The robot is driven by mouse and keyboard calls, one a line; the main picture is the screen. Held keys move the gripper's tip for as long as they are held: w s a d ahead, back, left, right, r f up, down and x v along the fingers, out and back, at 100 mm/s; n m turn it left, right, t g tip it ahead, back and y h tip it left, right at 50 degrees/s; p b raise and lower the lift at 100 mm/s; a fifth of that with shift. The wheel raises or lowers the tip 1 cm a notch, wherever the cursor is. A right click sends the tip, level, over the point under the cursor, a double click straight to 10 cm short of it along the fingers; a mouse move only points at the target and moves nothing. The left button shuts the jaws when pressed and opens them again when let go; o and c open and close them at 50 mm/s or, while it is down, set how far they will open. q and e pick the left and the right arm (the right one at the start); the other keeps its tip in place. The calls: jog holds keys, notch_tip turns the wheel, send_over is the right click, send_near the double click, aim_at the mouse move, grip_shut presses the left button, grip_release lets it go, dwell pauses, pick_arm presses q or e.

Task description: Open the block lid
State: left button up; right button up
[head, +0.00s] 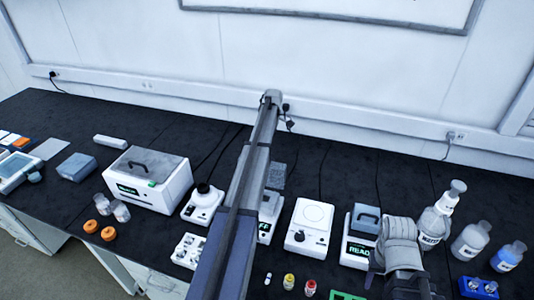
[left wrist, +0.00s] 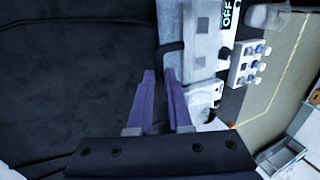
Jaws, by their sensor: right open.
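Two small white devices have block-like tops. The right one, reading READY (head: 360,251), carries a dark lid with a handle (head: 367,219), which looks shut. The middle device is mostly hidden behind my left arm in the head view; a speckled grey panel (head: 278,174) shows behind it. In the left wrist view, a device reading OFF (left wrist: 228,14) has a grey top (left wrist: 201,40) and a dark handle (left wrist: 172,49). My left gripper (left wrist: 160,76) is open and empty, its tips near that handle. My right gripper (head: 408,284) is open, in front of the READY device.
A larger white box with a grey lid (head: 150,165) stands at left. Bottles (head: 470,240) stand at right, and small vials (head: 289,281) near the front edge.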

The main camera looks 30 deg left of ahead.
pick_arm(q)
jog(key=o, duration=0.3)
jog(key=shift+o, duration=0.2)
jog(key=p+v, duration=0.7)
jog(key=shift+w+r, duration=0.15)
jog(key=shift+r, duration=0.25)
